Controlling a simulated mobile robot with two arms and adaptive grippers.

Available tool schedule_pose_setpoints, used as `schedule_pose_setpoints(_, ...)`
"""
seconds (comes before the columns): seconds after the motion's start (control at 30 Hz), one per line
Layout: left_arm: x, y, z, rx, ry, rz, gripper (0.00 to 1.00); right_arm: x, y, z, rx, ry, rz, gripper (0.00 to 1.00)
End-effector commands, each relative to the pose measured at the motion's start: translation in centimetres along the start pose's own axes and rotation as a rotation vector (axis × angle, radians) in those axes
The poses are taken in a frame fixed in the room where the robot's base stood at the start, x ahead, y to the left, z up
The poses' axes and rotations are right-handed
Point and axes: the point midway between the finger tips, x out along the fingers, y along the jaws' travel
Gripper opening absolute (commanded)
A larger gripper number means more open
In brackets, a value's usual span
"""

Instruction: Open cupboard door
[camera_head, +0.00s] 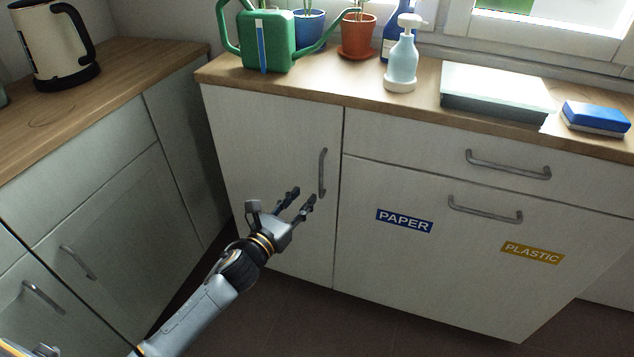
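A white cupboard door (262,150) with a vertical grey bar handle (322,173) near its right edge stands in the middle of the view. The door looks closed, flush with the drawer front beside it. My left gripper (301,197) is in front of the door, just left of and below the handle. Its two dark fingers are apart and point toward the handle, with nothing seen between them. I cannot tell how far the fingers are from the door surface. My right gripper is not in view.
A drawer (420,168) and a front with PAPER (404,221) and PLASTIC (532,253) labels adjoin on the right. A green watering can (268,42), soap dispenser (403,58) and blue sponge (597,114) stand on the counter. Another counter with a kettle (55,45) is left.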

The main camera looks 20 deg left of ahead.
Motion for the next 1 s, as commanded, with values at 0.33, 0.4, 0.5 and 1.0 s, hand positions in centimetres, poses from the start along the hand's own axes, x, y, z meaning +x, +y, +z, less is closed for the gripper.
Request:
schedule_pose_setpoints(0.33,6.4,0.0,-0.1,-0.002,-0.001,0.001,0.33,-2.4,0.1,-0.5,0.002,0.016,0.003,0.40)
schedule_pose_setpoints(0.4,7.1,0.0,-0.1,-0.003,0.000,0.001,0.33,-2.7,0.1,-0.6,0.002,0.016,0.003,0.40)
schedule_pose_setpoints(0.5,7.8,0.0,-0.1,-0.003,0.001,0.001,0.33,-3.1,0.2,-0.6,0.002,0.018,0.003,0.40)
schedule_pose_setpoints(1.0,8.1,0.0,-0.1,-0.002,0.001,0.001,0.01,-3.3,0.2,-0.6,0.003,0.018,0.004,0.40)
